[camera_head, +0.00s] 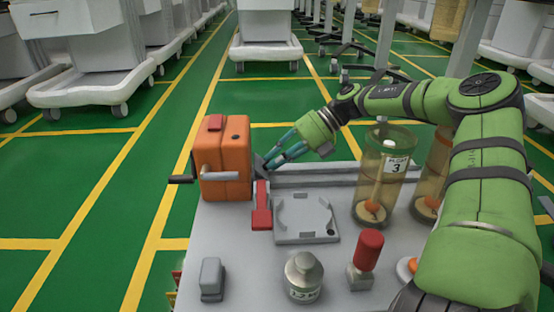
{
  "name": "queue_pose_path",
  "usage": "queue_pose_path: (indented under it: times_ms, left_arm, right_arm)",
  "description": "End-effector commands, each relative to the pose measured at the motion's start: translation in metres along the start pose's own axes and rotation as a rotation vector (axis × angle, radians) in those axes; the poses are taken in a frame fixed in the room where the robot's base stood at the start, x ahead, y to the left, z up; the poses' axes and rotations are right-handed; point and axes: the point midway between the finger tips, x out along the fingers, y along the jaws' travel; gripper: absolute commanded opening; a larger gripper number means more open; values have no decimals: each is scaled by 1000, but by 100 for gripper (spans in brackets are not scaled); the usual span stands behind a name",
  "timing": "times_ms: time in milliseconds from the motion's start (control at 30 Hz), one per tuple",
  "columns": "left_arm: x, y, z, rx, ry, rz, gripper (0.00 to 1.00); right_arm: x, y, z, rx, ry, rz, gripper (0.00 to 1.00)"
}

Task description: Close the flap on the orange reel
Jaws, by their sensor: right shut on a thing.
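The orange reel (222,150) stands upright at the back left of the grey cart top, with a grey band across its front and a black crank (182,179) sticking out to the left. My right gripper (267,162) reaches in from the right, its fingertips at the reel's right side. It is shut on a small dark piece there, which seems to be the reel's flap (259,166); the fingers partly hide it. My left gripper is not in view.
A red lever (262,208) stands just below my right gripper, beside a grey square holder (305,219). A clear canister marked 3 (382,180), a metal weight (303,278), a red-topped handle (367,252) and a grey block (212,279) crowd the cart top (254,262).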

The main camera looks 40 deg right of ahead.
Motion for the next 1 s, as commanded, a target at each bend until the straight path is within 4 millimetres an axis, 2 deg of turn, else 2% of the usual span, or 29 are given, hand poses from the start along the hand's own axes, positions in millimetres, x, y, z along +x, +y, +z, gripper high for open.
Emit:
queue_pose_path:
  times_ms: [100,133,167,567,667,1000]
  left_arm:
    - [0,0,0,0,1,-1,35]
    - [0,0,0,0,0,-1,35]
    - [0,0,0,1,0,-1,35]
    - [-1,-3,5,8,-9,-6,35]
    - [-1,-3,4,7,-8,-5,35]
    - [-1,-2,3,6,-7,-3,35]
  right_arm:
    - [0,1,0,-2,-1,1,0]
    - [0,1,0,-2,-1,1,30]
    - [0,1,0,-2,-1,1,42]
    - [-4,1,1,-1,-2,-1,43]
    - [-15,1,1,-4,-4,0,43]
    - [-85,1,1,-1,-6,0,43]
